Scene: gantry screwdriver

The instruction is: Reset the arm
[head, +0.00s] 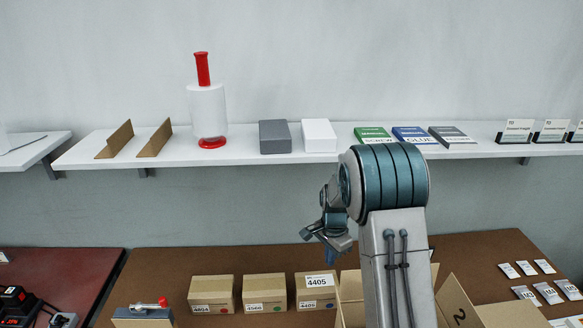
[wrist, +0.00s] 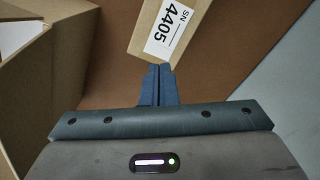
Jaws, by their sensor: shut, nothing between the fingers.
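My arm rises from the bottom of the head view and bends over at a teal-banded joint. My gripper (head: 329,258) hangs over the brown table (head: 222,258), partly seen from behind. In the wrist view my gripper (wrist: 159,72) has its two dark fingers together with nothing between them. The fingertips point at the lower end of a cardboard box (wrist: 160,48) labelled 4405. I cannot tell whether they touch it. The same box shows in the head view (head: 316,298).
Boxes 4604 (head: 211,290) and 4560 (head: 264,290) stand left of it. An open carton (head: 350,300) stands beside my arm. A clamp (head: 145,312) is front left. The white shelf (head: 240,152) holds a wrap roll (head: 207,105), boxes and booklets. Small packets (head: 526,268) lie at right.

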